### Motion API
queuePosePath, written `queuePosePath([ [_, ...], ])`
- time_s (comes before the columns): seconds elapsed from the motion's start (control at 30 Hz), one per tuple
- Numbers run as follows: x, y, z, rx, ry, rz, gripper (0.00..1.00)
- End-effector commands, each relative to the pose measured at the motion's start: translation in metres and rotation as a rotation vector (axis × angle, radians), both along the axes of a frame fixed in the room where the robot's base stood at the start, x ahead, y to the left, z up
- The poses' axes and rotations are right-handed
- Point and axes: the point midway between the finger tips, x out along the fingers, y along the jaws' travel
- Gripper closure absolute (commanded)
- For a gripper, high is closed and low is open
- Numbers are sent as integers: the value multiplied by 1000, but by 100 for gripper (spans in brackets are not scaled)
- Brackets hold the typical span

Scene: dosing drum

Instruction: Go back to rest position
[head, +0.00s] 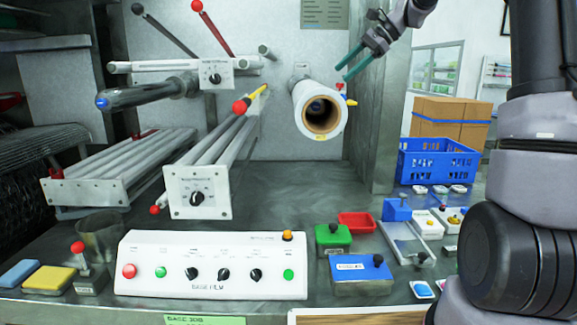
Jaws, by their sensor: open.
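My gripper (354,63) is at the upper middle of the head view, to the right of the white film roll. Its two green fingers are apart and nothing is between them. The film roll (312,112) with a brown core sits on its holder on the back wall, below and left of the fingers. A small gap shows between fingers and roll, though depth is hard to judge. My arm fills the right side of the view and hides part of the bench there.
A white control panel (212,263) stands at the bench front. Roller units (197,192) project from the wall on the left. A blue crate (437,160) and cardboard boxes (449,117) stand at the right. Small red, green and blue boxes (361,268) lie in front. Mid-bench is clear.

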Motion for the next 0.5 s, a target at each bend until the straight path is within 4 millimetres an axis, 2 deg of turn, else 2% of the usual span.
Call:
queuePosePath([
  [0.03,-24,3,5,-62,-48,22,36],
  [0.23,-108,-6,4,-302,-235,116,36],
  [0.5,-222,-36,-16,-588,-481,260,36],
])
